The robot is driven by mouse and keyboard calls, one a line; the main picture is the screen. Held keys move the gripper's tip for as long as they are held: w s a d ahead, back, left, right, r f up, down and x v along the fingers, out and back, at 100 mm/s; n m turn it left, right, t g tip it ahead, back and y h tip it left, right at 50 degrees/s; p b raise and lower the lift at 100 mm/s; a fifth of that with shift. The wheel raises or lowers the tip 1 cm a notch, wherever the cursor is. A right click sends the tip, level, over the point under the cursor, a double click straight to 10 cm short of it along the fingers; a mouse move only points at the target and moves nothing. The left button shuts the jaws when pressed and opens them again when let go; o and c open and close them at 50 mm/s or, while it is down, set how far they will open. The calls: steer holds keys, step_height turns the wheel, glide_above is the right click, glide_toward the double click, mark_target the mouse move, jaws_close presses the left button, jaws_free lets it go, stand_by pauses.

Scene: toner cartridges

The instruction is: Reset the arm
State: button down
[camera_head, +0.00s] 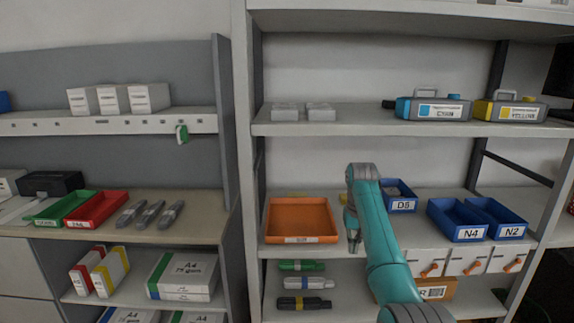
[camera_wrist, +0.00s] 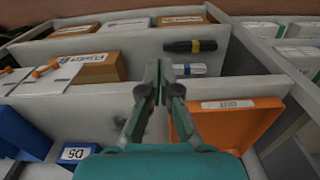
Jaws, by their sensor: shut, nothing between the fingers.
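My arm reaches up from the bottom right of the head view, with my gripper (camera_head: 354,243) hanging in front of the middle shelf. The gripper is just right of the orange tray (camera_head: 333,229) and touches nothing that I can make out. In the wrist view my gripper (camera_wrist: 161,68) has its two fingers shut with nothing between them. The orange tray there (camera_wrist: 235,125), labelled OUT, lies to the right of the fingers. The blue D5 bin shows in the head view behind my arm (camera_head: 402,205) and at the lower left of the wrist view (camera_wrist: 72,155).
Blue bins N4 (camera_head: 468,235) and N2 (camera_head: 510,231) stand right of my arm. Cyan (camera_head: 440,109) and yellow (camera_head: 515,111) cartridges sit on the upper shelf. Green, white and black tubes (camera_head: 304,303) lie on the lower shelf. A grey upright (camera_head: 242,160) divides the two shelf units.

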steer(key=s+f+t, duration=0.2)
steer(key=s+f, duration=0.2)
steer(key=f, duration=1)
steer(key=s+f+t, duration=0.1)
steer(key=s+f, duration=0.2)
steer(key=f, duration=1.1)
steer(key=s+f+t, duration=0.2)
steer(key=s+f, duration=0.5)
steer(key=s, duration=0.4)
steer(key=s+f+t, duration=0.2)
steer(key=s+f, duration=0.6)
steer(key=s, duration=0.3)
steer(key=s+a+r+t, duration=0.15)
steer(key=s+r, duration=0.25)
steer(key=s, duration=0.8)
steer(key=s+d+r+t, duration=0.1)
steer(key=s+r+t, duration=0.25)
steer(key=s, duration=0.85)
steer(key=s+r+t, duration=0.1)
steer(key=s+r, duration=0.7)
steer(key=r, duration=0.3)
steer(key=s+r+t, duration=0.1)
steer(key=s+r, duration=0.7)
steer(key=r, duration=0.4)
steer(key=shift+a+r+t, duration=0.15)
steer(key=shift+a+t, duration=0.15)
